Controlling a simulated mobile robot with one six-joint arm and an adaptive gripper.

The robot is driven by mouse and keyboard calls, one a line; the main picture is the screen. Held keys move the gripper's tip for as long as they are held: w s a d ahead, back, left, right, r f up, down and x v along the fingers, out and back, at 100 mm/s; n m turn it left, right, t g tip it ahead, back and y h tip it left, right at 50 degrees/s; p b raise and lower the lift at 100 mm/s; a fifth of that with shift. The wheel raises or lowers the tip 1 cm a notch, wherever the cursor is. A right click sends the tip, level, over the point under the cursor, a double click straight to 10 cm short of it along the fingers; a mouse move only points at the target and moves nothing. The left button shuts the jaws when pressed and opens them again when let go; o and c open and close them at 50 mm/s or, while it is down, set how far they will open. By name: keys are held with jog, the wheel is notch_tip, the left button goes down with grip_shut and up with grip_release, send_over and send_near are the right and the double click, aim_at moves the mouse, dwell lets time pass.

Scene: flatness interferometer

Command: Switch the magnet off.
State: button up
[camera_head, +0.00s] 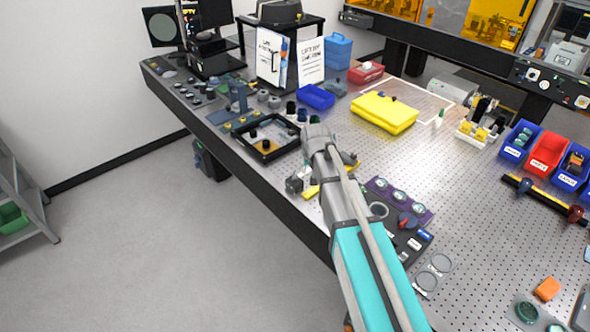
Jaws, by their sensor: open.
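My arm reaches up from the bottom middle over the perforated bench. My gripper (318,140) is at its far end, above the bench near the front edge, open and holding nothing that I can see. The fingertips are hard to make out against the arm and the clutter. A small grey block (294,184), possibly the magnet's base, stands at the bench edge just left of my arm, beside a yellow strip (312,192). Its switch is too small to make out. My arm covers part of this area.
A black square tray (265,153) stands left of the gripper. A dark panel with a red knob (407,219) lies right of my arm. A yellow case (385,111), a blue bin (316,96) and a red bin (546,151) stand farther off.

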aim_at(295, 175)
jog(key=w+a+r+t, duration=0.1)
jog(key=w+a+r, duration=0.1)
jog(key=a, duration=0.3)
jog(key=shift+w+a+n+p, duration=0.15)
jog(key=shift+w+n+p, duration=0.25)
jog(key=shift+w, duration=0.25)
jog(key=shift+f+b, duration=0.3)
jog(key=b+x, duration=1.2)
jog(key=x, duration=0.1)
jog(key=shift+a+f, duration=0.1)
jog(key=shift+f, duration=0.1)
grip_shut()
